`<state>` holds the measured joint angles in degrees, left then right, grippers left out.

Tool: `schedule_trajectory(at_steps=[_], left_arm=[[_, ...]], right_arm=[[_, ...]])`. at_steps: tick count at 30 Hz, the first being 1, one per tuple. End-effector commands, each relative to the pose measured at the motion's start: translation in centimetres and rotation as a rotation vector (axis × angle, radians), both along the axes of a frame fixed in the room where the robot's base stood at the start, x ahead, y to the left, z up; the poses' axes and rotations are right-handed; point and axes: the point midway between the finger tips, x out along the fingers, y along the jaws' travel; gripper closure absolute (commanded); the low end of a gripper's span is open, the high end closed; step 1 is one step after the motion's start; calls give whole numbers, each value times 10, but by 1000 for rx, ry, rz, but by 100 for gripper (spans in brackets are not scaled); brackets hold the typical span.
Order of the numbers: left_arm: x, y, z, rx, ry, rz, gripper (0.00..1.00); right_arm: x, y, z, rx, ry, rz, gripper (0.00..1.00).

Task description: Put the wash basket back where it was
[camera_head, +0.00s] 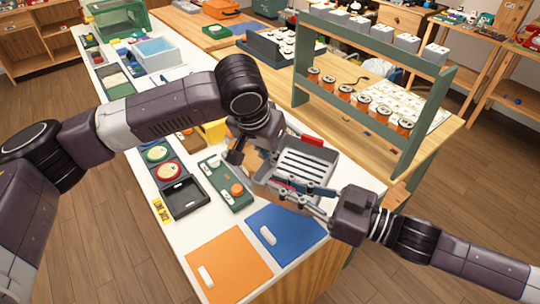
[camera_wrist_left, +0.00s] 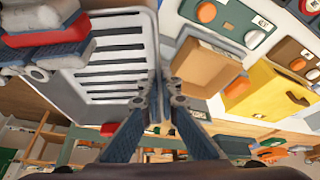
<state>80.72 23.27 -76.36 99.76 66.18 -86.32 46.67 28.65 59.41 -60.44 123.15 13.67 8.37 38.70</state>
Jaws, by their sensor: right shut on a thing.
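The wash basket (camera_head: 303,162) is a grey, slotted tray with a red handle on each of two opposite sides. It is at the right side of the white counter and also fills the upper left of the left wrist view (camera_wrist_left: 110,50). My right gripper (camera_head: 285,186) is shut on the near red handle, which also shows between its fingers in the wrist view. My left gripper (camera_head: 238,155) is at the basket's left side wall. Its fingertips (camera_wrist_left: 162,92) are close together at that wall; I cannot tell whether they pinch it.
A green box with an orange knob (camera_head: 237,189) and a black tray (camera_head: 182,197) are left of the basket. Orange (camera_head: 228,265) and blue (camera_head: 285,233) panels lie in front. A green rack (camera_head: 365,105) with orange cans stands behind. A brown open box (camera_wrist_left: 205,65) is beside the left fingers.

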Motion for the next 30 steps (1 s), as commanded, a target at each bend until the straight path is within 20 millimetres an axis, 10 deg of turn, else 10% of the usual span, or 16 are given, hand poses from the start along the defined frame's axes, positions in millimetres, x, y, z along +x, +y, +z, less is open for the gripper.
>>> schedule_trajectory(at_steps=[8,20,30], left_arm=[[0,-1,1,-3,-1,-1,100],[0,-1,1,-3,-1,-1,100],[0,-1,1,-3,-1,-1,100]], right_arm=[[0,0,1,0,-1,0,71],[-3,-6,-1,-1,2,-2,71],[-30,-59,-3,-6,5,-2,71]])
